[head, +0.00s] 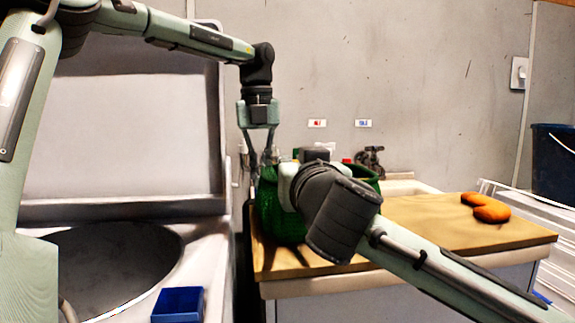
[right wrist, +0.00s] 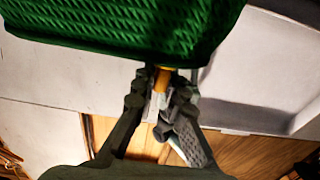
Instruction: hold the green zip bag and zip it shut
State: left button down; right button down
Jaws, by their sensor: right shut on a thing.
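The green zip bag (head: 275,215) stands on the wooden top at its left end, with its woven side facing me. Its top right rim shows, but my right wrist covers much of its middle. The bag also fills the top of the right wrist view (right wrist: 130,25). My right gripper (right wrist: 160,98) is shut on a small yellow tab (right wrist: 162,78) at the bag's edge; I cannot tell whether it is the zip pull. My left gripper (head: 259,155) points down at the bag's left end; its fingertips are too unclear to tell its grip.
The wooden counter top (head: 420,222) is clear to the right, except for an orange curved object (head: 487,208). A tap (head: 370,160) stands behind the bag. A blue box (head: 178,304) sits by an open-lidded washer at left. A dark blue bucket (head: 553,165) is far right.

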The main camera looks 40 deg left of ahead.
aim_at(368, 180)
jog(key=w+d, duration=0.2)
jog(key=w, duration=0.1)
jog(key=w+d, duration=0.3)
jog(key=w, duration=0.1)
jog(key=w+d, duration=0.3)
jog(key=shift+w+d+f, duration=0.1)
jog(key=shift+w+d, duration=0.1)
jog(key=c, duration=1.5)
grip_release()
jog(key=shift+c, duration=0.2)
jog(key=shift+s, duration=0.1)
jog(key=v, duration=1.2)
pick_arm(q)
jog(key=c, duration=1.6)
grip_release()
